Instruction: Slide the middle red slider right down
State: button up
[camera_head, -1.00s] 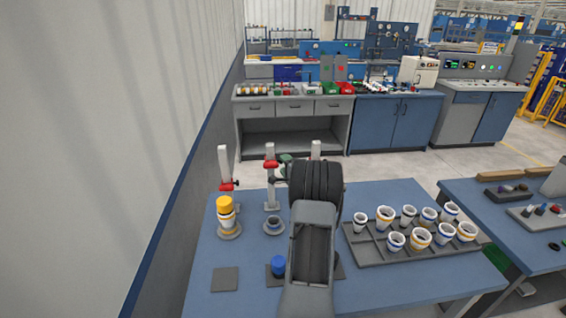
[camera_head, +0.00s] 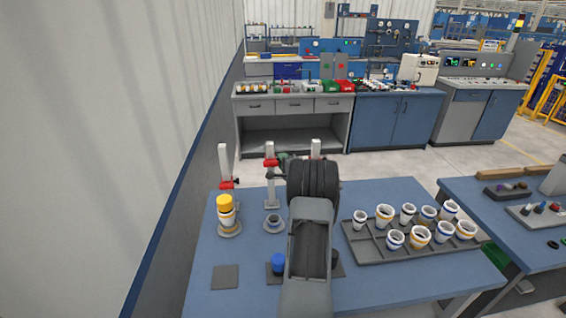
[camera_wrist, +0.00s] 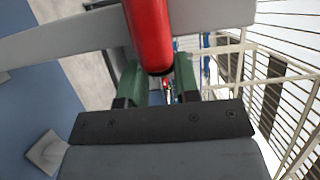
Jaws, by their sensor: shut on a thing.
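The middle red slider (camera_head: 270,162) sits high on the middle grey post (camera_head: 269,190), near the post's top. My gripper (camera_head: 283,161) is at that slider, coming from the right, partly hidden behind my arm. In the wrist view, a large red part (camera_wrist: 150,35) of the slider lies at the green fingers of my gripper (camera_wrist: 157,82). My gripper is shut on it, though the contact itself is hard to see. The left post (camera_head: 223,160) has its red slider (camera_head: 226,184) lower down. A third post (camera_head: 316,148) at right is mostly hidden by my arm.
A grey tray (camera_head: 376,258) of several pipe pieces is at right. A blue piece (camera_head: 278,263) stands near my arm.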

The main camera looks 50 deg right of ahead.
grip_shut()
jog(key=shift+f, duration=0.1)
notch_tip(320, 180, down, 12)
jog(key=b, duration=0.7)
jog(key=shift+f, duration=0.2)
jog(key=shift+a, duration=0.1)
jog(key=o, duration=0.6)
grip_release()
jog(key=shift+o, duration=1.1)
jog(key=shift+r, duration=0.1)
jog(key=shift+s, duration=0.1)
jog(key=b+v, duration=0.1)
jog(key=v, duration=1.2)
jog(key=shift+s, duration=0.3)
